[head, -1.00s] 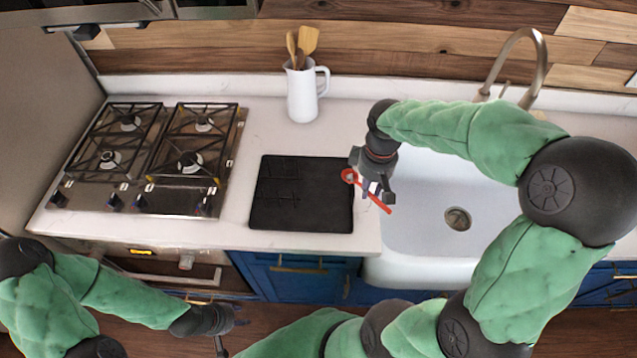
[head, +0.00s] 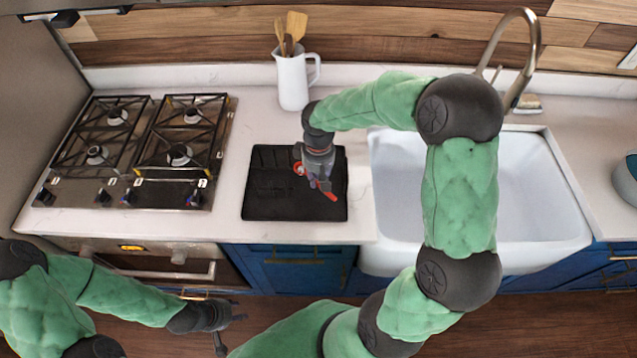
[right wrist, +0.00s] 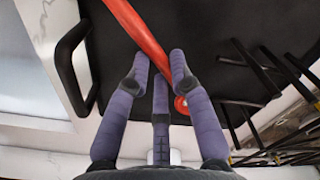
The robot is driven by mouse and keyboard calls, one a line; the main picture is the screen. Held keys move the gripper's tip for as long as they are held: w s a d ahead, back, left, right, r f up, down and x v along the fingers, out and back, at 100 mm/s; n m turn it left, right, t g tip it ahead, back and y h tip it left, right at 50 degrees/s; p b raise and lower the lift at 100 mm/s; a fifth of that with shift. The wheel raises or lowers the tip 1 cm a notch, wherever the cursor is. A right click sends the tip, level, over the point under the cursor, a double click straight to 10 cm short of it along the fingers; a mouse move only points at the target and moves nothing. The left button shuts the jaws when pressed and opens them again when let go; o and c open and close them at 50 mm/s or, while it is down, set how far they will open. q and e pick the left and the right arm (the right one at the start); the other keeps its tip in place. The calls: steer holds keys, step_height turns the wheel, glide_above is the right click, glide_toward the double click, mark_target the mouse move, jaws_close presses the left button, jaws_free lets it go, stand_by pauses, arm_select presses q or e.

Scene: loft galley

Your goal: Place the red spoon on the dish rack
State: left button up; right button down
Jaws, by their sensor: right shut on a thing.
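The red spoon (head: 325,187) is held in my right gripper (head: 318,182), over the black dish rack mat on the counter. In the right wrist view the red spoon (right wrist: 143,32) passes between the fingertips of my right gripper (right wrist: 160,72), which is shut on it. The dish rack (head: 268,192) is a flat black rack left of the sink, and its black surface fills much of the right wrist view (right wrist: 215,75). I cannot tell whether the spoon touches it. My left gripper (head: 232,322) hangs low at the left, in front of the cabinets; its fingers are too small to read.
A gas stove (head: 140,150) stands left of the dish rack. A white jug (head: 292,82) with wooden utensils stands behind it. The white sink (head: 520,200) with a tall faucet (head: 527,60) lies to the right. A bowl (head: 628,180) shows at the right edge.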

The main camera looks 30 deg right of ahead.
mark_target(318, 181)
steer(key=shift+f, duration=1.3)
steer(key=shift+f, duration=0.1)
steer(key=c, duration=1.1)
jaws_free()
steer(key=shift+f+b, duration=0.1)
steer(key=shift+b, duration=0.2)
steer(key=shift+r, duration=0.25)
step_height(318, 181, up, 12)
steer(key=p, duration=0.2)
steer(key=shift+p, duration=0.3)
steer(key=shift+f, duration=0.15)
